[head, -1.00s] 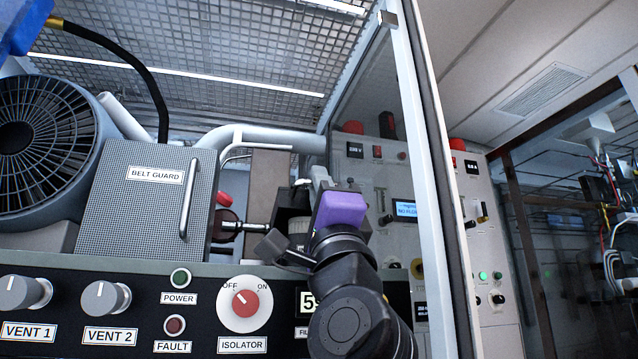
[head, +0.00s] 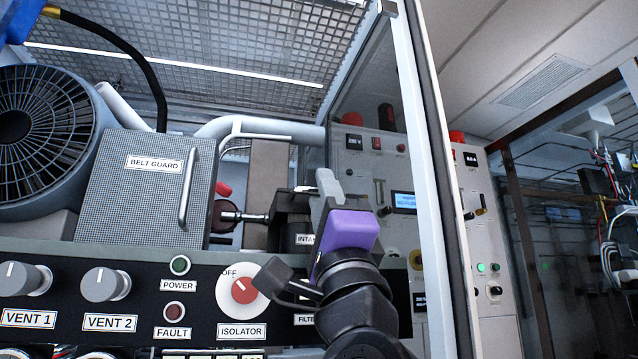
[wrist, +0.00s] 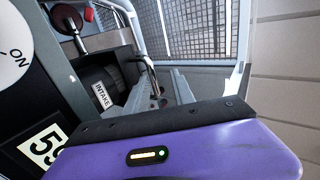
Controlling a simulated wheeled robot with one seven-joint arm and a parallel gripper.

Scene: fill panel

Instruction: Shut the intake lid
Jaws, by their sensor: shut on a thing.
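The intake housing, with its INTAKE label (head: 305,240), stands behind the control panel, partly hidden by my gripper. The dark intake lid (head: 285,203) shows at its top, left of my fingers; how far it stands open I cannot tell. In the wrist view the INTAKE label (wrist: 102,94) is on the dark housing, left of my fingers, with a thin metal bar (wrist: 151,72) near the fingertips. My purple-bodied gripper (head: 325,185) reaches up beside the lid, and its grey fingers (wrist: 172,88) are shut at the lid's right edge. The exact grip point is hidden.
The red isolator knob (head: 243,290) and vent knobs stand out from the front panel. The belt guard (head: 145,190) and a round red-brown part on a rod (head: 225,216) are to the left. A pale upright frame post (head: 425,180) stands close on the right.

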